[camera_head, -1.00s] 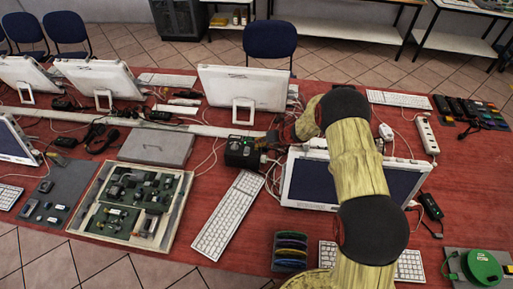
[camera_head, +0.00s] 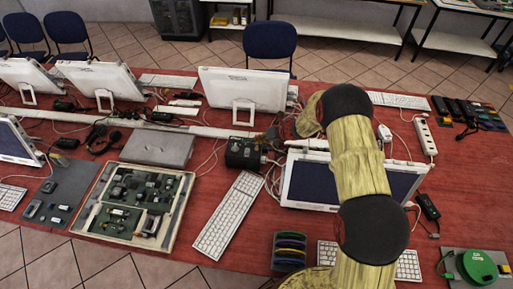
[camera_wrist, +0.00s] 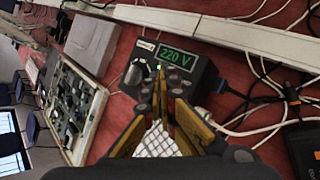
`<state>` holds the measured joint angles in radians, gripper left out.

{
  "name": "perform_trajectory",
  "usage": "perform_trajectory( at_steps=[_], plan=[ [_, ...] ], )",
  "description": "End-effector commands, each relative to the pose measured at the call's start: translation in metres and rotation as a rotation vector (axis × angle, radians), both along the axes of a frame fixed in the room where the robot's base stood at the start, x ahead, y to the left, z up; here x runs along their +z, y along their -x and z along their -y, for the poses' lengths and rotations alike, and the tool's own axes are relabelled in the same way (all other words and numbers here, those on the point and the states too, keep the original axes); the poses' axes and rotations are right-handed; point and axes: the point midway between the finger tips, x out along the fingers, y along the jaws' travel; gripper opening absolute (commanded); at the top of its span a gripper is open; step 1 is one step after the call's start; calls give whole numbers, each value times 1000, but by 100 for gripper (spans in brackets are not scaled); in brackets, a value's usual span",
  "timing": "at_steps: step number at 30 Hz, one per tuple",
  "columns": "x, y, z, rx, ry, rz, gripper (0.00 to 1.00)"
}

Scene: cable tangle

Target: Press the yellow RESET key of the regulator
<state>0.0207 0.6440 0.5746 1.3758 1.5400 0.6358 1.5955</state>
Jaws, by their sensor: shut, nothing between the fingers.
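The regulator is a dark box (camera_head: 242,153) on the red table, left of my arm in the head view. In the wrist view the regulator (camera_wrist: 205,72) shows a lit green display reading 220 V and a round knob left of my fingers. My gripper (camera_wrist: 160,74) is shut and empty, its fingertips in front of the regulator's face, below the display. A small yellow-green spot shows just above the fingertips; I cannot tell whether it is the RESET key. Whether the fingertips touch the face cannot be told.
A white keyboard (camera_head: 229,214) lies in front of the regulator. A framed tray of parts (camera_head: 86,217) and a grey closed case (camera_head: 157,148) are to the left. A monitor (camera_head: 309,181) stands under my arm. Loose cables (camera_wrist: 254,102) run right of the regulator.

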Motion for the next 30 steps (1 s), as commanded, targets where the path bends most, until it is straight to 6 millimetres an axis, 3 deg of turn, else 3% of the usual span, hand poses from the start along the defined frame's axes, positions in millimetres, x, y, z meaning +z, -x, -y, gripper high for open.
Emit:
perform_trajectory(
  at_steps=[10,26,30],
  plan=[
    [33,0,0,-1,0,-1,0],
    [33,0,0,-1,0,-1,0],
    [46,2,-1,40,19,29,0]
  ],
)
